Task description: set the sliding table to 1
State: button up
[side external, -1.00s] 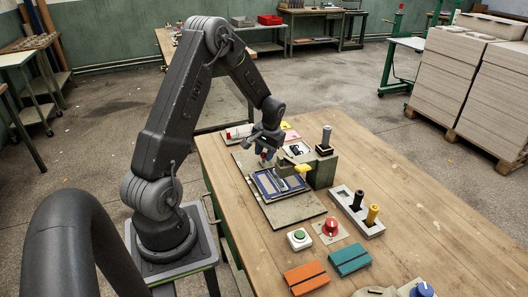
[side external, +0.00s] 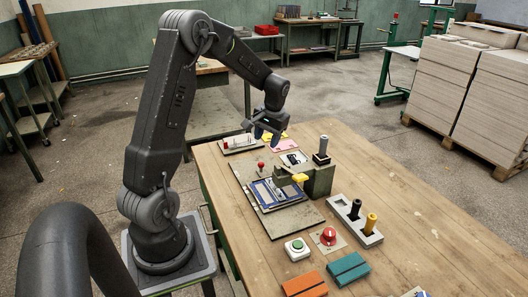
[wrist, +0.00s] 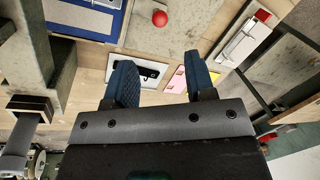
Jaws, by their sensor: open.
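The sliding table, with a blue-framed plate (side external: 272,194), sits on a grey baseplate (side external: 296,220) on the wooden bench. Its blue corner also shows at the top left of the wrist view (wrist: 85,14). A red ball knob (side external: 261,165) stands behind the blue frame and shows at the top of the wrist view (wrist: 160,18). My gripper (side external: 262,132) is open and empty, above and behind the knob in the side view. In the wrist view its two blue fingers (wrist: 158,70) are apart, with the knob beyond their tips. I cannot read any position marks.
A grey block with a yellow part (side external: 300,177) and dark post (side external: 322,147) stands right of the table. A tray with a red piece (side external: 238,143) and a pink card (side external: 285,145) lie behind. A green button (side external: 297,248) and red knob (side external: 329,236) stand in front.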

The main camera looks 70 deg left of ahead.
jog(key=shift+w+d+r, duration=0.1)
jog(key=shift+d+r, duration=0.05)
jog(key=shift+r, duration=0.75)
jog(key=shift+w+d+r, duration=0.1)
jog(key=shift+d+r, duration=0.05)
jog(key=shift+r, duration=0.7)
jog(key=shift+r, duration=0.1)
jog(key=s+d+r+m+t, duration=0.1)
jog(key=s+d+r+t, duration=0.1)
jog(key=d+r, duration=0.35)
jog(key=s+d+r+m+t, duration=0.1)
jog(key=d+r+m, duration=0.15)
jog(key=d, duration=0.65)
jog(key=s+d+r+m+t+h, duration=0.1)
jog(key=s+d+r+m+t, duration=0.1)
jog(key=s+d, duration=1)
jog(key=shift+s+d+r+m+t+h, duration=0.2)
jog(key=shift+d+m+t+h, duration=0.2)
jog(key=shift+d+m+t, duration=0.4)
